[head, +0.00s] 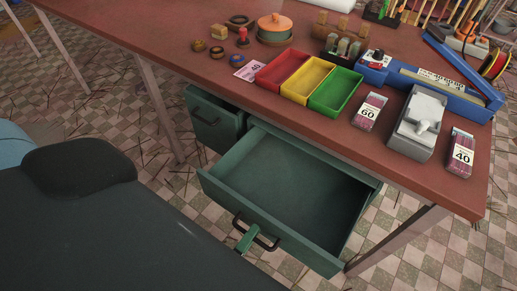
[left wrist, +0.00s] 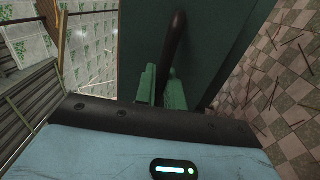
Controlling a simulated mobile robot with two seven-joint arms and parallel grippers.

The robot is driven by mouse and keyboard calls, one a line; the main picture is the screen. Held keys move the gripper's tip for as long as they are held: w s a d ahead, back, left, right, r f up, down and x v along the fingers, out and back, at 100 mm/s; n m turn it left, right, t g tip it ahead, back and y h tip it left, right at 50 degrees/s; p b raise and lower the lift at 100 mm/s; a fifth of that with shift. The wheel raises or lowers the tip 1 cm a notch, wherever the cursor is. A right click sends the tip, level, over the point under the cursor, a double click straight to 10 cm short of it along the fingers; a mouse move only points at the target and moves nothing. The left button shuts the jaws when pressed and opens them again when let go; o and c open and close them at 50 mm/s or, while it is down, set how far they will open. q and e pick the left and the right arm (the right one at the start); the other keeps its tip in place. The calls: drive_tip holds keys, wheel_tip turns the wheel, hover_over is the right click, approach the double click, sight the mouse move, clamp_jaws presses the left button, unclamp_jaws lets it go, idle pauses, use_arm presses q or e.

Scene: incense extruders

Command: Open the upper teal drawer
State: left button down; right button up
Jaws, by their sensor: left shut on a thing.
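The teal drawer (head: 228,203) under the table is pulled well out, and its inside looks empty. Its dark bar handle (head: 268,243) is on the front panel, and it also shows in the left wrist view (left wrist: 174,45). My left gripper (head: 246,240) is at the handle, its green fingers shut on it. In the left wrist view the left gripper (left wrist: 163,88) has a finger on each side of the handle, close to the drawer front (left wrist: 215,45). Most of my left gripper is hidden behind my arm in the head view. My right gripper is not in view.
The red table (head: 140,35) stands above the drawer. A second teal drawer front (head: 212,122) is to the left, under the table. Red (head: 283,70), yellow (head: 307,81) and green (head: 337,92) trays sit near the table edge. A table leg (head: 395,240) is right of the drawer.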

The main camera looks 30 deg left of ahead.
use_arm(q)
drive_tip(key=shift+s, duration=0.1)
drive_tip(key=c, duration=1.9)
unclamp_jaws()
drive_tip(key=s, duration=0.2)
drive_tip(key=s+f, duration=0.1)
drive_tip(key=s, duration=0.2)
drive_tip(key=s+b, duration=0.1)
drive_tip(key=s, duration=0.1)
drive_tip(key=shift+s+a+f, duration=0.1)
drive_tip(key=shift+s+f, duration=0.05)
drive_tip(key=shift+s, duration=0.2)
